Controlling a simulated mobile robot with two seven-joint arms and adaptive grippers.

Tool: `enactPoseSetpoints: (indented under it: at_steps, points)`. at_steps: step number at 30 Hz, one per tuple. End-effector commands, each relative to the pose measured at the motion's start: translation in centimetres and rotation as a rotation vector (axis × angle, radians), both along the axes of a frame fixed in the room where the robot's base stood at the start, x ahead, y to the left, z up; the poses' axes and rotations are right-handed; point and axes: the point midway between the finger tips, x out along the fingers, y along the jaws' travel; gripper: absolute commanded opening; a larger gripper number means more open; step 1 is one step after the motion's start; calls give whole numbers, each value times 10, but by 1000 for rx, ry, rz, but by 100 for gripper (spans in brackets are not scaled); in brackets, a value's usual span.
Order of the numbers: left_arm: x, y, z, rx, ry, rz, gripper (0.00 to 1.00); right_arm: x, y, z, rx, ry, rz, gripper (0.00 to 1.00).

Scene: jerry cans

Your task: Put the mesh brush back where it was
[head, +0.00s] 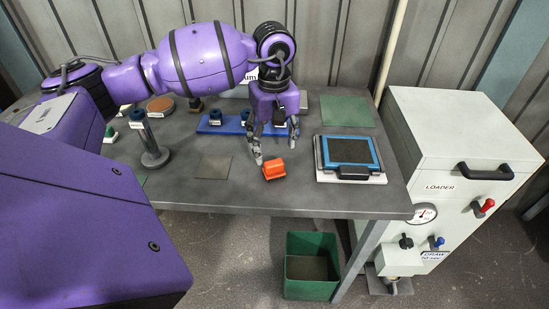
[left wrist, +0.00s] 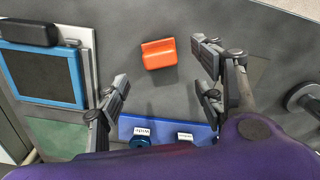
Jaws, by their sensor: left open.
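A small orange block-like piece (head: 273,169), which I take to be the mesh brush, lies on the grey table near its front edge. In the left wrist view the orange piece (left wrist: 159,54) shows between and beyond my fingers. My left gripper (head: 276,149) points down just behind and above it, open and empty. Its spread fingers also show in the left wrist view (left wrist: 161,84). A blue-framed dark panel (head: 348,152) lies on a white base to the right. My right gripper is not in view.
A blue holder strip (head: 222,125) with labelled round parts lies behind the gripper. A grey stand (head: 152,150) rises at the left. A flat grey-brown square (head: 214,165) and a green mat (head: 347,111) lie on the table. A green bin (head: 312,245) stands below; a white loader cabinet (head: 450,130) at right.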

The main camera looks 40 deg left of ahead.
Motion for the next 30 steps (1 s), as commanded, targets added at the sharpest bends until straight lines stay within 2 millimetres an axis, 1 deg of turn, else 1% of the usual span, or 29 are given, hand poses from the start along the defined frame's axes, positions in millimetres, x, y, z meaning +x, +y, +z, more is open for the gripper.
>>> enactPoseSetpoints:
  at_steps: [1,3,6,9,13,30]
  points:
    - [0,0,9,0,-1,-1,62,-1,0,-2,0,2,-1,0]
    - [0,0,21,2,-1,-1,62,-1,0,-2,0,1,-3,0]
    - [0,0,33,0,0,-1,62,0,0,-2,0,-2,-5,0]
    - [0,0,40,1,1,-1,62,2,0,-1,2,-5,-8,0]
    - [-1,0,43,0,1,-1,62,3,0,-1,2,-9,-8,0]
    - [-1,0,42,0,1,-1,62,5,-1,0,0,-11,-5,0]
